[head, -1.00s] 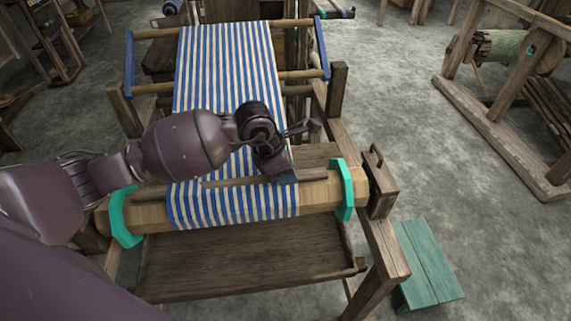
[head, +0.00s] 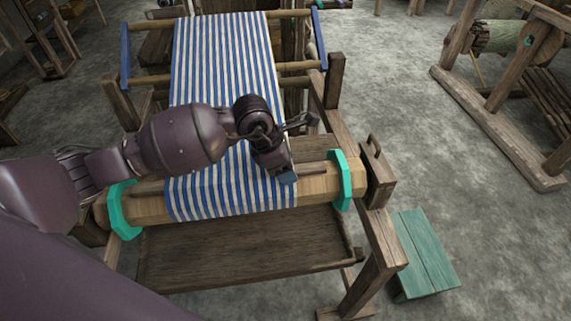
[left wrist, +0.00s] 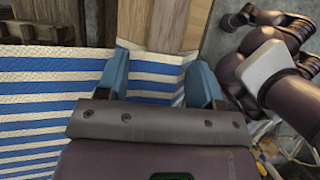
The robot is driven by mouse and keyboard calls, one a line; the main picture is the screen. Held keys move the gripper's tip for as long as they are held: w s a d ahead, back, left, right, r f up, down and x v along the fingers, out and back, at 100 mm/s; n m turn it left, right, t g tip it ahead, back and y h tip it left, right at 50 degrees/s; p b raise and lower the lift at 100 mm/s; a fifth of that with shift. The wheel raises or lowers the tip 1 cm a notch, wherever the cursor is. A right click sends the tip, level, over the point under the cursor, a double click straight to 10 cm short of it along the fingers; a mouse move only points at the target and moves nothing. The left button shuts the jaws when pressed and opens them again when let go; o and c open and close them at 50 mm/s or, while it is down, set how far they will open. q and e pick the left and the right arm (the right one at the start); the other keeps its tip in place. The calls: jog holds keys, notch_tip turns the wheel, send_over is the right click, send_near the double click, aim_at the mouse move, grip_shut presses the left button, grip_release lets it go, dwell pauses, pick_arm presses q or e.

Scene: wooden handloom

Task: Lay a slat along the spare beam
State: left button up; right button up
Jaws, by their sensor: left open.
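The spare beam (head: 318,187) is a pale faceted wooden roller with teal end collars, lying across the loom's front. Blue-and-white striped cloth (head: 225,195) drapes over its middle. A thin dark strip, perhaps the slat or a groove, shows along the beam right of the cloth (head: 313,168) and left of it (head: 148,193); I cannot tell which. No slat shows across the cloth. My left gripper (head: 288,178) is low over the cloth's right edge. In the left wrist view its blue fingers (left wrist: 158,85) are apart with cloth below and nothing gripped.
A dark wooden board (head: 240,250) lies in front of the beam. An upright post with a handled block (head: 376,172) stands at the beam's right end. A teal stool (head: 424,250) is on the floor at right. Open floor lies beyond it.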

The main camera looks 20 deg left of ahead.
pick_arm(q)
jog(key=p+v, duration=0.1)
jog(key=v, duration=1)
jog(key=s+d+r+n+h, duration=0.1)
jog(key=s+d+n+h, duration=0.15)
jog(key=d+h, duration=0.3)
jog(key=s+d+r+n+h, duration=0.1)
jog(key=s+d+r+h, duration=0.15)
jog(key=d+h, duration=0.3)
notch_tip(320, 180, up, 6)
jog(key=a+n+t+h, duration=0.2)
jog(key=n+t, duration=1)
jog(key=n, duration=0.1)
jog(key=s+a+f+n+t+y, duration=0.1)
jog(key=s+a+f+n+y, duration=0.1)
jog(key=a+f+n+y, duration=0.7)
jog(key=s+a+f+n+y, duration=0.25)
jog(key=a+n+y, duration=0.35)
jog(key=n+y, duration=0.65)
jog(key=s+f+n+g+h, duration=0.4)
jog(key=s+f+n+g, duration=0.7)
jog(key=s, duration=0.8)
jog(key=w+f+m+t, duration=0.2)
jog(key=w+f+t, duration=0.4)
jog(key=f, duration=0.5)
jog(key=shift+w+d+f+t, duration=0.2)
jog(key=shift+w+d+t, duration=0.2)
jog(key=shift+w, duration=0.4)
